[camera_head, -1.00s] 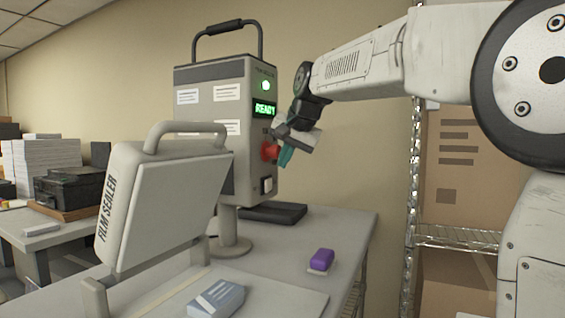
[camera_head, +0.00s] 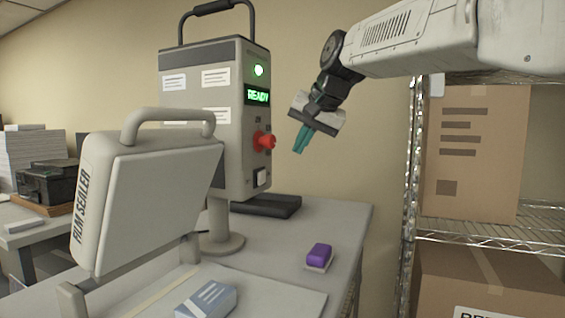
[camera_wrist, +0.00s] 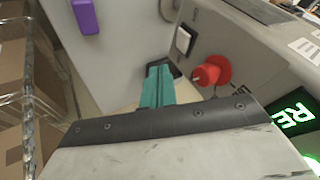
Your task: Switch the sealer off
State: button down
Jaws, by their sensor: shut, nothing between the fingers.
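The film sealer (camera_head: 150,195) stands on the grey table with its lid raised. Its control box (camera_head: 200,130) on a post shows a lit green lamp (camera_head: 259,70) and a green READY display (camera_head: 257,96). A red knob (camera_head: 264,141) sticks out of the box's side, with a white rocker switch (camera_head: 261,177) below it. Both also show in the wrist view, the red knob (camera_wrist: 207,74) and the white switch (camera_wrist: 184,40). My gripper (camera_head: 300,146) has teal fingers, shut and empty, to the right of the red knob and apart from it.
A purple-topped block (camera_head: 319,256) and a blue-grey packet (camera_head: 207,299) lie on the table (camera_head: 290,235). A black flat item (camera_head: 266,206) lies behind the post. A wire shelf with cardboard boxes (camera_head: 470,150) stands at the right.

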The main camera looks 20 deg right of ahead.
aim_at(262, 177)
jog(key=w+a+f, duration=0.5)
jog(key=w+f, duration=0.2)
jog(key=shift+w+f, duration=0.35)
jog(key=shift+w, duration=0.05)
jog(key=shift+d, duration=0.15)
